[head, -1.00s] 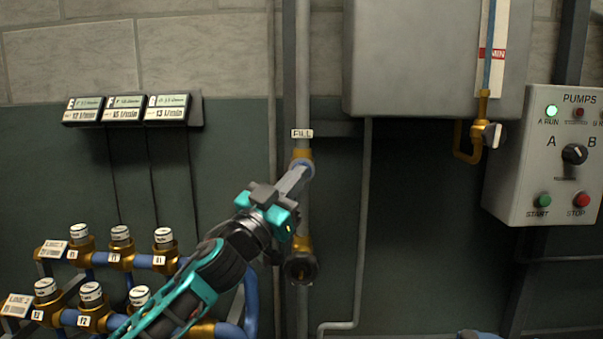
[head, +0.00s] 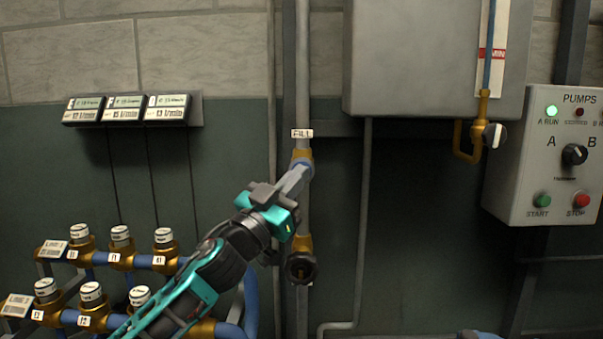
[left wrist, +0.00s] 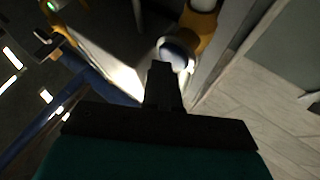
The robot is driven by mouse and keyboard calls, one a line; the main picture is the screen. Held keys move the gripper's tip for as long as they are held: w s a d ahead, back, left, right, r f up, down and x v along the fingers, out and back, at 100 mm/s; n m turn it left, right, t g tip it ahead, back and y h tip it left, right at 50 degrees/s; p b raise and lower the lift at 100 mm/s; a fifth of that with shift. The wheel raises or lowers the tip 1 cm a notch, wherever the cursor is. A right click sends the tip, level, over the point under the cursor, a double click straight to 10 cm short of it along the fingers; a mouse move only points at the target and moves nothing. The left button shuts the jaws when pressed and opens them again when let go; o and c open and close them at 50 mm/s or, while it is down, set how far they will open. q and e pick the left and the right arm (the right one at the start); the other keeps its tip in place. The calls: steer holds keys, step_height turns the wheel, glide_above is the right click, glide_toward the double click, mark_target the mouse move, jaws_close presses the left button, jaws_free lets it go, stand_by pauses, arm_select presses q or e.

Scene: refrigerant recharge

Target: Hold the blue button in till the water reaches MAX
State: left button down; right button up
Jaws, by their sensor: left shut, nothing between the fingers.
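The blue button (head: 308,164) sits in the brass fitting under the FILL label (head: 302,133) on the vertical pipe, mostly hidden by my left gripper. My left gripper (head: 301,172) is shut and empty, its fingertips against or just in front of the button; contact is hard to judge. The left wrist view shows the tips (left wrist: 162,72) over the round button end (left wrist: 175,50). The sight tube (head: 489,45) on the grey tank holds blue water that runs past a red label out of the top of the picture. No MAX mark is in view.
A black-handled valve (head: 301,267) sits just below the gripper. Brass valves with white caps (head: 122,236) stand on blue pipes at lower left. The pump panel (head: 545,170) at right shows a green A RUN lamp. Wall between pipe and panel is mostly clear.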

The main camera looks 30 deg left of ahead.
arm_select(q)
steer(key=shift+s, duration=0.1)
stand_by(0.7)
steer(key=shift+s+d, duration=0.45)
steer(key=shift+s, duration=0.25)
steer(key=s+d, duration=0.1)
steer(key=s, duration=0.1)
steer(key=s+d+p, duration=0.1)
steer(key=s, duration=0.1)
steer(key=shift+s+d, duration=0.1)
steer(key=shift+d, duration=0.2)
stand_by(0.4)
